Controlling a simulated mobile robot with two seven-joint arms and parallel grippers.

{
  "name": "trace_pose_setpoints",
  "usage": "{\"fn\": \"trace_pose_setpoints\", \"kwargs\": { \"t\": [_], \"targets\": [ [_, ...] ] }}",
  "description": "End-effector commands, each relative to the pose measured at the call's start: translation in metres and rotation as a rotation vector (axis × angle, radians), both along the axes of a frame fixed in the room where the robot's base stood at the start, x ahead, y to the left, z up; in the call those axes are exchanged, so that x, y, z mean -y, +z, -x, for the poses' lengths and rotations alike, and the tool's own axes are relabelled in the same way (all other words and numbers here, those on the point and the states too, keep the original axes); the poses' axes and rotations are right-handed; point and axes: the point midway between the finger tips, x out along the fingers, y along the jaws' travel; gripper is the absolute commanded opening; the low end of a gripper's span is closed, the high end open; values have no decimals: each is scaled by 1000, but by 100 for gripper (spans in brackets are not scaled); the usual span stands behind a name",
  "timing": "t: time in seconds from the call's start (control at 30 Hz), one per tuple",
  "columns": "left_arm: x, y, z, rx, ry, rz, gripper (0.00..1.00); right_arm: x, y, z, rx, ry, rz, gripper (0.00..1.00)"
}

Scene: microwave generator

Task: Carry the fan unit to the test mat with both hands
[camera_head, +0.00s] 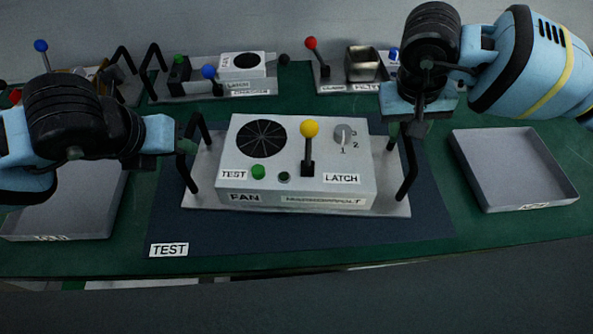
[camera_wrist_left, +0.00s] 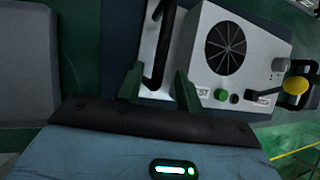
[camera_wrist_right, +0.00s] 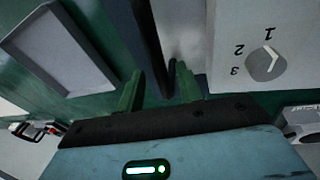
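The fan unit (camera_head: 297,187), a pale box on a light base plate, sits on the dark test mat (camera_head: 200,234). It has a round black grille, a yellow-knobbed lever, a green button and a dial. A black handle stands at each end. My left gripper (camera_head: 188,146) is at the left handle (camera_wrist_left: 161,50); its green fingers are apart, with the handle between them in the left wrist view. My right gripper (camera_head: 404,130) is at the right handle (camera_head: 408,170); its fingers are also apart, with the handle (camera_wrist_right: 150,45) between them.
A grey tray (camera_head: 65,215) lies left of the mat and another (camera_head: 515,165) lies right. Behind stand other units: one with a blue-knobbed lever (camera_head: 209,72), one with a red-knobbed lever (camera_head: 311,43).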

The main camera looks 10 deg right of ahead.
Motion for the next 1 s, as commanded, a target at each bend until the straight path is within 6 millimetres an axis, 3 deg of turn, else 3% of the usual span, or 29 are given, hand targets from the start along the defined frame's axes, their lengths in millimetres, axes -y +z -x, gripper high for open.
{"fn": "trace_pose_setpoints", "kwargs": {
  "t": [0.2,0.4,0.77,1.0],
  "targets": [
    [-10,39,20,6,0,-1,36,0,0,0,0,0,-1,36],
    [-17,63,33,4,1,0,36,0,0,0,0,0,-1,36],
    [-19,73,39,2,1,-1,36,0,1,0,0,1,-1,36],
    [-19,73,39,2,2,-2,36,-5,24,2,3,3,-2,36]
  ]
}}
